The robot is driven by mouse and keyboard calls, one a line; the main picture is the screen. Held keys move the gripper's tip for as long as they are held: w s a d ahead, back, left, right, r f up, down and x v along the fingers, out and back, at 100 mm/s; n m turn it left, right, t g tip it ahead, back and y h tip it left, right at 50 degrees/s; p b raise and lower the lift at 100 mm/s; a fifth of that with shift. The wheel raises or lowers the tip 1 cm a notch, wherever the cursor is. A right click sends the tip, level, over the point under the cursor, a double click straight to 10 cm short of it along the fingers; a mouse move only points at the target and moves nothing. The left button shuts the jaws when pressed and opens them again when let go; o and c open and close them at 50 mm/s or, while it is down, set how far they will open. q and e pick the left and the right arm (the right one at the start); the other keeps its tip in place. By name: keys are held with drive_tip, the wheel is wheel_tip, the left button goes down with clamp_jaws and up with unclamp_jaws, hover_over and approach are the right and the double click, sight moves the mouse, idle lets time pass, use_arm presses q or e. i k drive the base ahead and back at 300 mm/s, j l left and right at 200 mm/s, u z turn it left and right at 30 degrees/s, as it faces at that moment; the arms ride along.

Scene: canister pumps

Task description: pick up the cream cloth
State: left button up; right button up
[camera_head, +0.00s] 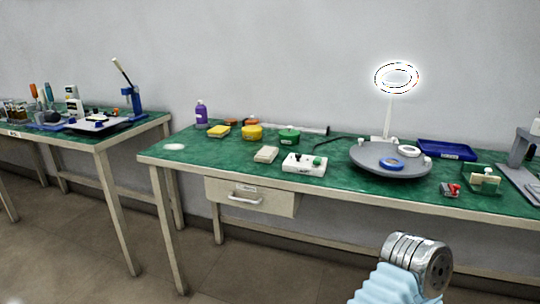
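A small cream folded cloth (265,154) lies on the green-topped table, near its front edge and above the drawer. It is left of a white box with knobs and looks free on all sides. No gripper is near it. Part of my own arm, with a metal joint and a light blue sleeve, shows at the bottom right, in front of the table. No gripper fingers show in the head view.
The white box (304,164) stands close right of the cloth. Behind are a yellow tin (252,132), a green tin (289,137), a yellow pad (218,131) and a purple bottle (201,114). A grey round tray (372,165) is farther right. The table's left front is mostly clear.

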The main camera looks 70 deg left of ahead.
sight(267, 154)
drive_tip(key=u, duration=2.4)
